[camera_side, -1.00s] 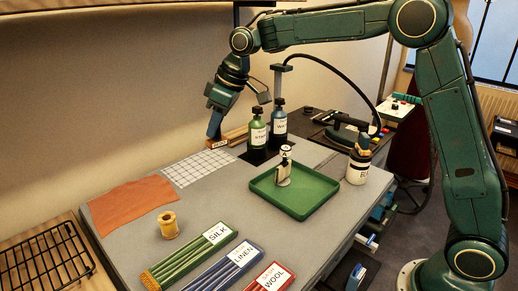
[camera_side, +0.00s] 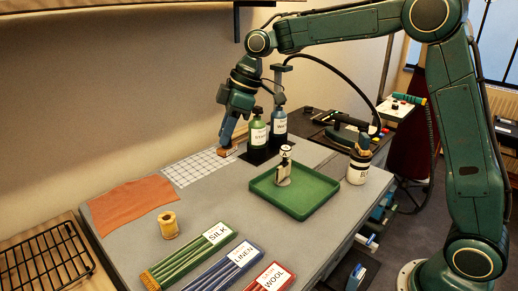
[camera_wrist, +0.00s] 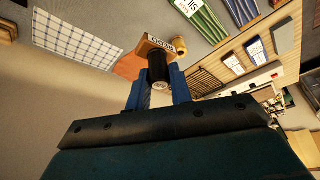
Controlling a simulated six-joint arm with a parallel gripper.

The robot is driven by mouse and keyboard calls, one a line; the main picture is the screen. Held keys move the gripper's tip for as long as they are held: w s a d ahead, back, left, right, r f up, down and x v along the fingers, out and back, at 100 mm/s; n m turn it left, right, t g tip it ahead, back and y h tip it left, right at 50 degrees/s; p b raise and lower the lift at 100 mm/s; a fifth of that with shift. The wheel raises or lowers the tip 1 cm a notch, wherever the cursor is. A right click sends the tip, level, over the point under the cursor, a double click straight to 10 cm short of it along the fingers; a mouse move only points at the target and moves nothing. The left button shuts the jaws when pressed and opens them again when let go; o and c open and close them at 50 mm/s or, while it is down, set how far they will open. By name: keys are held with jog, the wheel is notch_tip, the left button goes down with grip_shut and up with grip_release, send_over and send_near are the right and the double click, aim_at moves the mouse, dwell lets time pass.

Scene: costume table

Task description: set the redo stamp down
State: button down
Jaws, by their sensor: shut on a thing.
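My gripper (camera_side: 225,143) is shut on the redo stamp (camera_side: 228,152). In the wrist view the black upright handle (camera_wrist: 158,66) of the stamp sits between my blue fingers, and its wooden block with a REDO label (camera_wrist: 161,43) shows beyond them. In the side view the stamp is low at the back of the table, by the upper right part of the white checked cloth (camera_side: 192,168). I cannot tell whether its base touches the surface.
A green bottle (camera_side: 258,132) and a blue bottle (camera_side: 279,126) stand just right of my gripper on a dark mat. An orange cloth (camera_side: 133,204) lies left; a spool (camera_side: 168,225) stands in front.

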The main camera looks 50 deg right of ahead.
jog(key=s+d+n+g, duration=0.4)
jog(key=s+n+g, duration=0.1)
jog(key=s+n, duration=1.1)
jog(key=shift+r+g, duration=0.4)
jog(key=shift+f, duration=0.15)
notch_tip(320, 180, down, 16)
jog(key=shift+r, duration=0.25)
jog(key=shift+f, duration=2.15)
jog(key=shift+f, duration=0.1)
